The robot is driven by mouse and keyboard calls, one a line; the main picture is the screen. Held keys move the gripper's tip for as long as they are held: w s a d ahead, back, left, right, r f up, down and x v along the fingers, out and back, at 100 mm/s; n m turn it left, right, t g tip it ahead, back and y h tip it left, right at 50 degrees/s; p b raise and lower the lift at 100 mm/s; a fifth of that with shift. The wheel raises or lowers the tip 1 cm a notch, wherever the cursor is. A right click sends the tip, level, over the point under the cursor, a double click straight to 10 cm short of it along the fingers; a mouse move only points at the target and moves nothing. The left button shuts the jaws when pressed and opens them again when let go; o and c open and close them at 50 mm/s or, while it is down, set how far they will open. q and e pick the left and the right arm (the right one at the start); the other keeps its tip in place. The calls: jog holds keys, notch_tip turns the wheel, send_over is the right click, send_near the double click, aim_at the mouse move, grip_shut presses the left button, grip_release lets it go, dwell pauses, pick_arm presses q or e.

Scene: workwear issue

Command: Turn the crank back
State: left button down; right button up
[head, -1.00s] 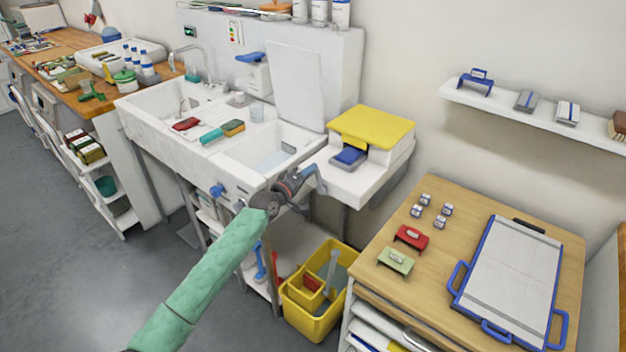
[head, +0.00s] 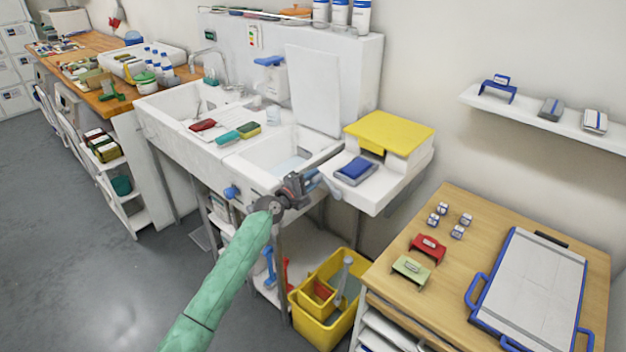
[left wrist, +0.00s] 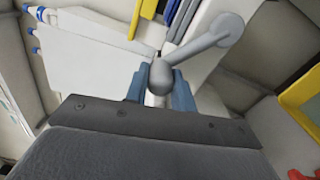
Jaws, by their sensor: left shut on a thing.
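The grey crank (left wrist: 200,48) shows in the left wrist view, its arm slanting from its knob up to a round end at the upper right. The knob sits between the two blue fingers of my left gripper (left wrist: 160,88), which is shut on it. In the head view, my left gripper (head: 314,181) is at the front edge of the sink unit, below the right basin. The crank (head: 332,190) shows there as a small light-grey piece by the fingertips, partly hidden. My right gripper is in neither view.
The sink unit (head: 180,132) stands behind my gripper, with a blue knob (head: 231,191) on its front. A yellow bucket (head: 320,328) is on the floor below right. A wooden-topped table (head: 455,215) with a blue-framed board (head: 530,285) stands at right.

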pick_arm(q)
jog(key=shift+d, duration=0.35)
jog(key=c, duration=1.2)
grip_release()
jog(key=shift+d, duration=0.15)
jog(key=shift+o, duration=0.2)
jog(key=shift+w+d+f, duration=0.1)
jog(key=shift+d, duration=0.1)
jog(key=shift+a, duration=0.35)
jog(key=b+v, duration=0.1)
jog(key=v, duration=0.6)
jog(key=shift+s+b, duration=0.3)
jog(key=shift+b, duration=0.1)
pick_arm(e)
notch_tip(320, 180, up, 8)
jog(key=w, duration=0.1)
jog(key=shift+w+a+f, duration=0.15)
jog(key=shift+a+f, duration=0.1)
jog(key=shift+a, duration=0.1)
